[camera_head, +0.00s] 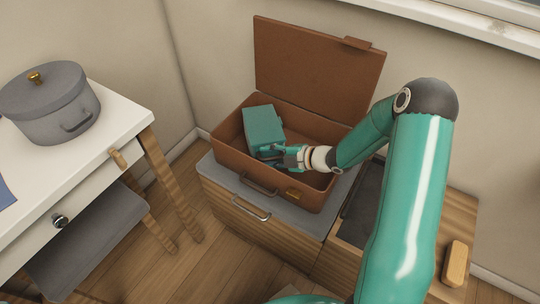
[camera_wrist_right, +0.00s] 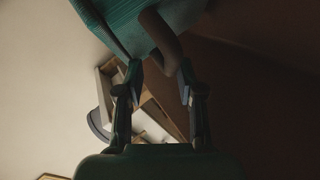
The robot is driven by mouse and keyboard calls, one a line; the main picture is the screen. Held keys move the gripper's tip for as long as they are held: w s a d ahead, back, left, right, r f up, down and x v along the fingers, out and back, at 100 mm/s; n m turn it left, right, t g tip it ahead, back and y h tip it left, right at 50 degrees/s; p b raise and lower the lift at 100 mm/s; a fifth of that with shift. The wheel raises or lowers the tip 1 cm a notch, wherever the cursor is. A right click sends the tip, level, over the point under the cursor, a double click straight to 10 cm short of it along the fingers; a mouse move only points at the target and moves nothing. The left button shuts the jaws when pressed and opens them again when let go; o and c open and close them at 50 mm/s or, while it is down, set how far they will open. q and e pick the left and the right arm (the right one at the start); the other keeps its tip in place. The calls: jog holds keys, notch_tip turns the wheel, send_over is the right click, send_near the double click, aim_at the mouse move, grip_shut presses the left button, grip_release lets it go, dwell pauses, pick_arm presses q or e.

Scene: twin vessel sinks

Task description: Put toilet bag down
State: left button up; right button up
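The toilet bag (camera_head: 264,128) is a teal, box-shaped bag lying tilted inside an open brown suitcase (camera_head: 229,150), at its left part. My right gripper (camera_head: 268,154) reaches into the suitcase from the right, its fingertips at the bag's near lower edge. In the right wrist view the bag (camera_wrist_right: 130,22) fills the top, with a brown strap (camera_wrist_right: 163,42) hanging down. The strap's lower end is close to the gap between my right fingertips (camera_wrist_right: 160,80). These fingers stand apart, with a visible gap between them. My left gripper is out of view.
The suitcase lid (camera_head: 318,65) stands up at the back. The suitcase rests on a grey-topped wooden cabinet (camera_head: 215,178). A white table (camera_head: 118,115) with a grey pot (camera_head: 50,103) stands left. A wooden brush-like block (camera_head: 455,263) lies at lower right. The suitcase's right part looks empty.

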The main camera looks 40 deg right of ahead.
jog(key=p+v, duration=0.2)
jog(key=v, duration=1)
jog(key=shift+a+r+p, duration=0.1)
jog(key=shift+r+p, duration=0.05)
jog(key=shift+p, duration=0.15)
